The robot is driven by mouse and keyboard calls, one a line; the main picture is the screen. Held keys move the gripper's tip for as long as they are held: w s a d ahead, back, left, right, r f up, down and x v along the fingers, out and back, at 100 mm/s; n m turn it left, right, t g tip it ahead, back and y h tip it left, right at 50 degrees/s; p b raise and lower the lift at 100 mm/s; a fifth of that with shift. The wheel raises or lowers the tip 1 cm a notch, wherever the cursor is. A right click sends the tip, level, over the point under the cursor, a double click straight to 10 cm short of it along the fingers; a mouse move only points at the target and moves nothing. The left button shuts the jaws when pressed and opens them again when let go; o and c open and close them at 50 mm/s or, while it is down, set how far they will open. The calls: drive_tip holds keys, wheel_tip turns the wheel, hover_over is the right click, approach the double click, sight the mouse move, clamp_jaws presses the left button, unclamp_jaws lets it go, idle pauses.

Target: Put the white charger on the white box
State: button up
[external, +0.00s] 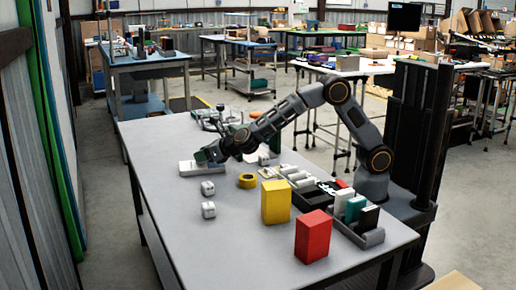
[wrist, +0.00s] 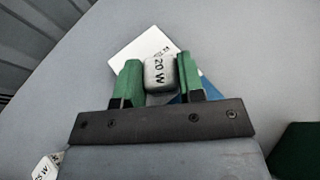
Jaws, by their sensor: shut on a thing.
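My gripper (wrist: 155,70) has green fingers and is shut on a white charger (wrist: 160,76) marked "20 W". The flat white box (wrist: 126,50) lies beyond and beneath the charger in the wrist view, partly hidden by it and the fingers. In the external view my gripper (external: 208,156) is low over the white box (external: 188,168) at the table's far left. I cannot tell whether the charger touches the box.
Two other white chargers (external: 208,188) (external: 208,210) stand in front of the box. A yellow tape roll (external: 247,181), a yellow box (external: 275,202) and a red box (external: 313,236) stand to the right. The table's (external: 175,240) front left is clear.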

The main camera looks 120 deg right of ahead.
drive_tip(key=shift+f, duration=0.2)
drive_tip(key=o, duration=0.9)
drive_tip(key=shift+r, duration=0.1)
drive_tip(key=shift+r, duration=0.2)
drive_tip(key=p+v, duration=0.1)
drive_tip(key=v, duration=1.1)
